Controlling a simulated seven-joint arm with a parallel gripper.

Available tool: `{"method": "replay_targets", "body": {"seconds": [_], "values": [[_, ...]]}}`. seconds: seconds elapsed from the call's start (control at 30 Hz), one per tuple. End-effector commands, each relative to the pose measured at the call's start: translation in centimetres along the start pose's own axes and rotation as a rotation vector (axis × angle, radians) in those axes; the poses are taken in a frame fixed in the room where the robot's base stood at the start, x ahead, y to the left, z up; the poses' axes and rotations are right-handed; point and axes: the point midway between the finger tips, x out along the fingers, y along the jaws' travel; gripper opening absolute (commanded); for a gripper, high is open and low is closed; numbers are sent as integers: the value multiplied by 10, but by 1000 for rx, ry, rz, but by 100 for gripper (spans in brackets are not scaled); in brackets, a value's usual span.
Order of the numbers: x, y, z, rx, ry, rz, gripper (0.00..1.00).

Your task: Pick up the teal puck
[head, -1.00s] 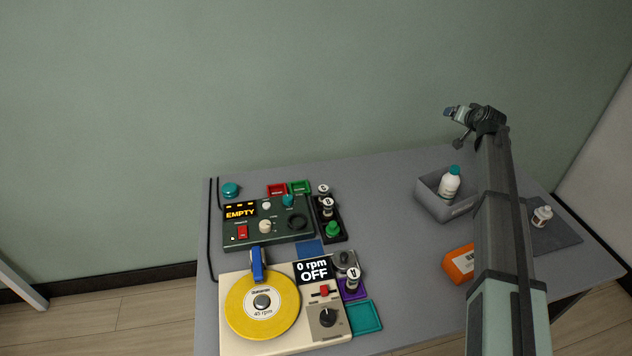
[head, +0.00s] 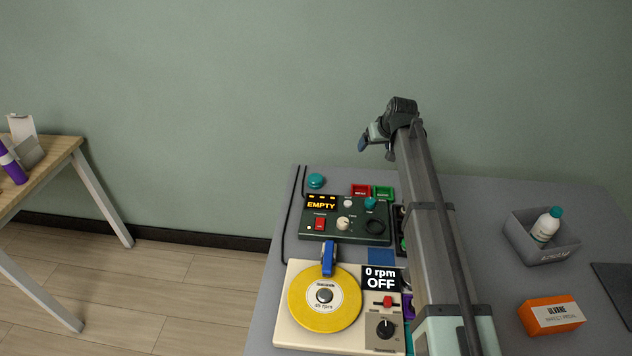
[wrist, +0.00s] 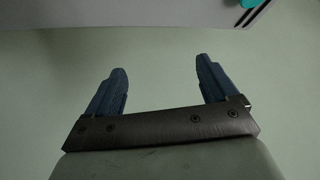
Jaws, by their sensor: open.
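The teal puck (head: 316,181) is a small round disc lying flat near the far left corner of the grey table, behind the dark green console. A teal edge, likely the same puck, shows at the top right of the wrist view (wrist: 248,3), on the table near its edge. My gripper (head: 363,143) is raised in front of the green wall, up and to the right of the puck in the head view. In the wrist view my gripper (wrist: 160,63) is open, with nothing between its two blue fingers.
The console (head: 345,219) reads EMPTY; a red tray (head: 361,190) and a green tray (head: 384,193) lie behind it. A turntable with a yellow disc (head: 325,315) reads OFF. A grey bin (head: 545,245) holds a bottle; an orange box (head: 550,316) lies in front. My arm covers parts.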

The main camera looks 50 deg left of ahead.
Motion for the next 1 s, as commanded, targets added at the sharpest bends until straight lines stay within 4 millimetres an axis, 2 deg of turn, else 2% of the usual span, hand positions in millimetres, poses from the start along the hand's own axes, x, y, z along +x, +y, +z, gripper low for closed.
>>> {"method": "replay_targets", "body": {"seconds": [0.03,0.1,0.2,0.3,0.4,0.67,1.0], "values": [[4,-32,-2,-42,-26,-16,87],[8,-66,-1,-92,-62,-32,87],[11,-108,2,-153,-106,-51,87],[12,-137,5,-197,-137,-62,87],[12,-155,8,-225,-156,-69,87],[24,-164,11,-239,-168,-73,87],[78,-167,20,-238,-168,-74,87]]}}
